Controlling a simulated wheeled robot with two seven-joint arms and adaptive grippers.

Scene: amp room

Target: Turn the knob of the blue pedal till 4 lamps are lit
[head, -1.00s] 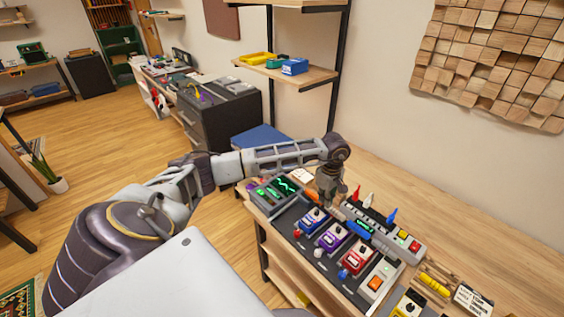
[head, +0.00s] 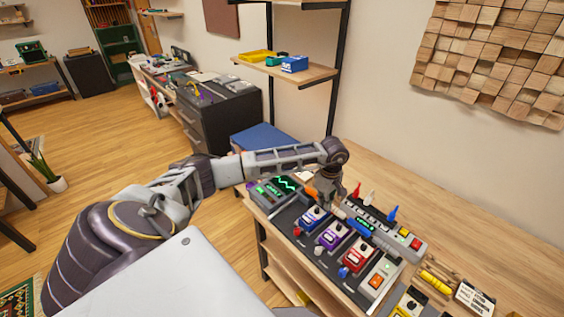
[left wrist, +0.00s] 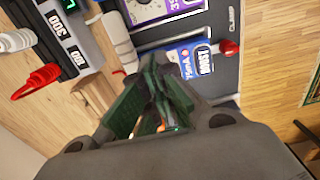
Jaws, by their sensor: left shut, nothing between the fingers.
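The blue pedal (head: 313,217) lies on the dark board, first in a row of pedals. My left gripper (head: 322,202) points down at the back end of the blue pedal. In the left wrist view the fingers of the left gripper (left wrist: 156,88) are closed together with nothing held, over the pedal's edge. I cannot tell whether they touch the knob. Lit lamps on the blue pedal cannot be made out. My right gripper is out of view.
A purple pedal (head: 332,236), a red pedal (head: 357,254) and a white pedal (head: 382,274) follow to the right. A grey strip unit (head: 400,236) with red, white and blue upright pieces stands behind. A device with green screens (head: 273,193) is at left.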

